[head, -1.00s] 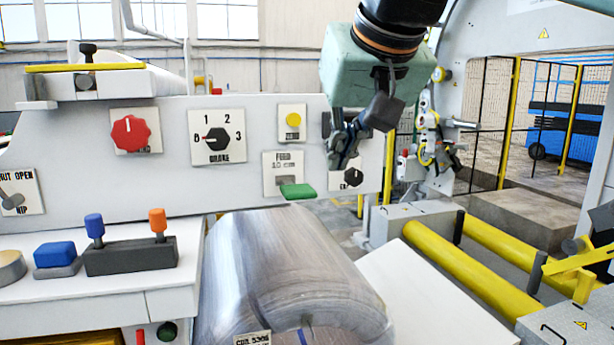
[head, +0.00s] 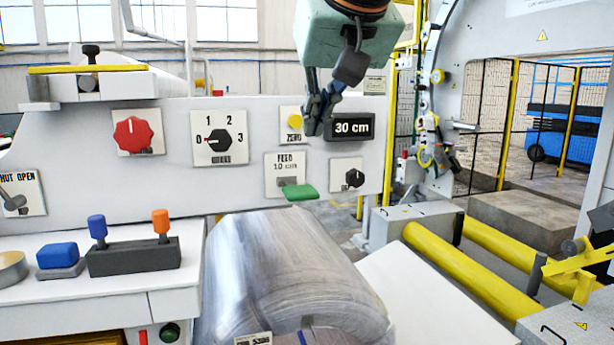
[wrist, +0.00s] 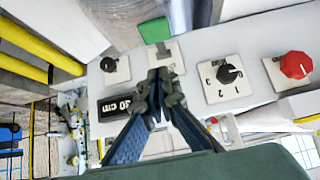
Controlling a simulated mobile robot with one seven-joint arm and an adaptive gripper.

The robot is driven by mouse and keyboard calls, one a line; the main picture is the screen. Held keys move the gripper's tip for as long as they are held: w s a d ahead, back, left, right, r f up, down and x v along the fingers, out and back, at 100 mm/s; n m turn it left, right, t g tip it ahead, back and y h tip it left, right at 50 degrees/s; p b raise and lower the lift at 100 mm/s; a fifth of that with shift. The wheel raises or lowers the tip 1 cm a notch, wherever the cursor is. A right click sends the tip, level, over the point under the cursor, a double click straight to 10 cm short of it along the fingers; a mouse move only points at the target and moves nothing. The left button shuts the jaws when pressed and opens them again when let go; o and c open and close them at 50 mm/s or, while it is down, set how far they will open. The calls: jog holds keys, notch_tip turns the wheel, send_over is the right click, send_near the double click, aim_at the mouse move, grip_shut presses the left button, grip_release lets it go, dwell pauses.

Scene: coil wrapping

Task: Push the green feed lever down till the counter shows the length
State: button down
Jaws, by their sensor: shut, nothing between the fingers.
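The green feed lever (head: 300,192) sticks out from the panel marked FEED (head: 284,165), above a large metallic coil. It also shows at the top of the wrist view (wrist: 156,30). The counter (head: 350,127) is a dark display to the upper right of the lever and reads 30 cm. In the wrist view the counter (wrist: 118,105) is partly covered by a finger. My gripper (head: 320,126) is shut and empty. Its fingertips are above the lever and apart from it, in front of the panel between the yellow ZERO button (head: 295,121) and the counter.
A small black dial (head: 354,179) is right of the lever. The BRAKE dial (head: 219,140) and a red knob (head: 132,134) are to the left. The coil (head: 285,270) lies below the lever. Yellow rollers (head: 470,270) are at the right.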

send_over(300, 188)
jog(key=s, duration=0.3)
jog(key=f, duration=0.8)
jog(key=shift+w+d, duration=0.15)
jog(key=shift+d, duration=0.2)
jog(key=shift+f, duration=0.95)
